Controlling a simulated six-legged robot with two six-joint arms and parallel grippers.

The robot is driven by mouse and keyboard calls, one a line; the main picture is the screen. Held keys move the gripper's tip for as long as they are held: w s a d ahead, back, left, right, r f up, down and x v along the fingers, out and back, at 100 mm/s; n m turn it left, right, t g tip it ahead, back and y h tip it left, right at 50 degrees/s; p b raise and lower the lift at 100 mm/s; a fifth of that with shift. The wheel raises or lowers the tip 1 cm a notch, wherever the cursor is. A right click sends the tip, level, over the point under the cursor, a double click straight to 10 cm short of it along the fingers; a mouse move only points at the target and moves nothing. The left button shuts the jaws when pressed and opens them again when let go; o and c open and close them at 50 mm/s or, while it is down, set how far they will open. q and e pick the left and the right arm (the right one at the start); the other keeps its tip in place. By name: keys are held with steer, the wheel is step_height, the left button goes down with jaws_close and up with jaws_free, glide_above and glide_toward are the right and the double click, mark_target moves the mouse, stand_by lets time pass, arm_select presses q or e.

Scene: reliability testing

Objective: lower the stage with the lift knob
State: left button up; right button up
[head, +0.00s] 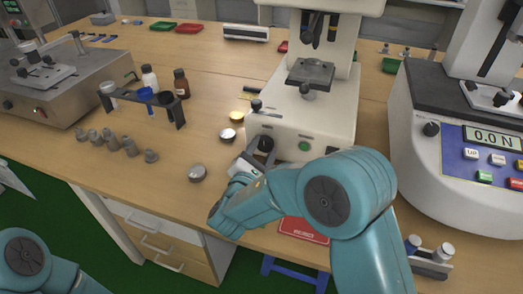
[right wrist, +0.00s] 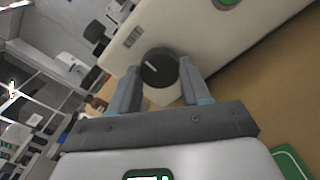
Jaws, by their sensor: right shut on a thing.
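The lift knob, a dark round knob (head: 265,144) with a pale mark on its face, sits on the front left of the white instrument's base (head: 325,122); it also shows in the right wrist view (right wrist: 159,68). My right gripper (right wrist: 160,84) is shut on it, with one finger on each side. In the head view my right arm and hand hide part of the gripper (head: 254,156). The grey stage (head: 310,71) stands on the instrument above its base, under the dark upper head. My left arm shows only at the bottom left corner; its gripper is out of view.
A green button (head: 304,146) is right of the knob. Small round tins (head: 198,173) lie left of it, with grey weights (head: 122,146) and a bottle rack (head: 145,98) farther left. A force tester (head: 462,140) reading 0.0 N stands at right. A red card (head: 303,231) lies in front.

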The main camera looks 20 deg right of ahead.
steer(key=shift+n, duration=0.3)
steer(key=o, duration=1.1)
steer(key=shift+f, duration=0.1)
